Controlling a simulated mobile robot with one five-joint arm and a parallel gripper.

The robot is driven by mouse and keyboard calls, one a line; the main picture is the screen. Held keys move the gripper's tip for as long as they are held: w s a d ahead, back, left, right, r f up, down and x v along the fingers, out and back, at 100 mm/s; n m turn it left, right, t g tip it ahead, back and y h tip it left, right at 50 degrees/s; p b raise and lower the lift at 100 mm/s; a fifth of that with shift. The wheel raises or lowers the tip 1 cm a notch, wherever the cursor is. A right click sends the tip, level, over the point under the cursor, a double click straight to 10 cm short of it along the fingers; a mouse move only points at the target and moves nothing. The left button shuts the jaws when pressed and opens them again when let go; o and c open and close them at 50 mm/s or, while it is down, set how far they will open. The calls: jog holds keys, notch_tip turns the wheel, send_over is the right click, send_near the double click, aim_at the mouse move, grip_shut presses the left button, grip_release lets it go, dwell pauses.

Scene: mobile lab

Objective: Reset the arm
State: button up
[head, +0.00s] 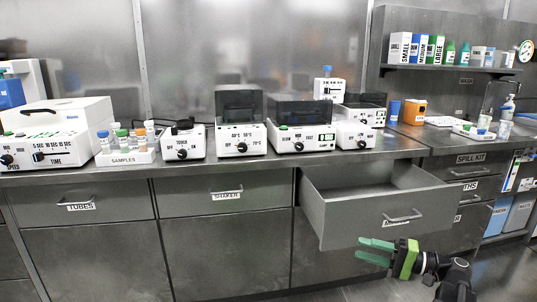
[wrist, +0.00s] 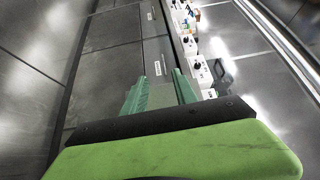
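My gripper (head: 374,251) is at the lower right of the head view, in front of the bench and below the front of the pulled-out drawer (head: 345,216). Its two green fingers point left and are spread apart, with nothing between them. In the wrist view the open green fingers of my gripper (wrist: 161,92) show in the middle. Beyond them lie the cabinet fronts and the row of devices, seen tilted. The arm behind the gripper runs out to the lower right of the head view.
The open drawer juts out from the bench just above my gripper. The bench top (head: 200,164) carries several white devices and a sample rack (head: 126,157). Closed drawers (head: 81,202) are at the left. Blue and grey bins (head: 497,217) stand at the right. The floor in front is clear.

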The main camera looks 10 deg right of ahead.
jog(key=w+a+f+n+g+p, duration=0.1)
jog(key=w+a+g, duration=0.15)
jog(key=a, duration=0.55)
jog(key=w+a+f+n+g+p, duration=0.1)
jog(key=a+f+g, duration=0.15)
jog(key=a, duration=0.55)
jog(key=s+a+f+n+g+h+p, duration=0.2)
jog(key=a+f+g+h, duration=0.1)
jog(key=a+f+h, duration=0.4)
jog(key=s+a+f+n+g+h+p, duration=0.25)
jog(key=a+f, duration=0.25)
jog(key=a, duration=0.4)
jog(key=w+d+f+h, duration=0.1)
jog(key=d+f+h, duration=0.1)
jog(key=d+h, duration=0.5)
notch_tip(320, 180, up, 38)
jog(key=d+y+p, duration=0.1)
jog(key=d+p, duration=0.1)
jog(key=p, duration=3.5)
jog(key=shift+w+d+f, duration=0.15)
jog(key=shift+w, duration=0.05)
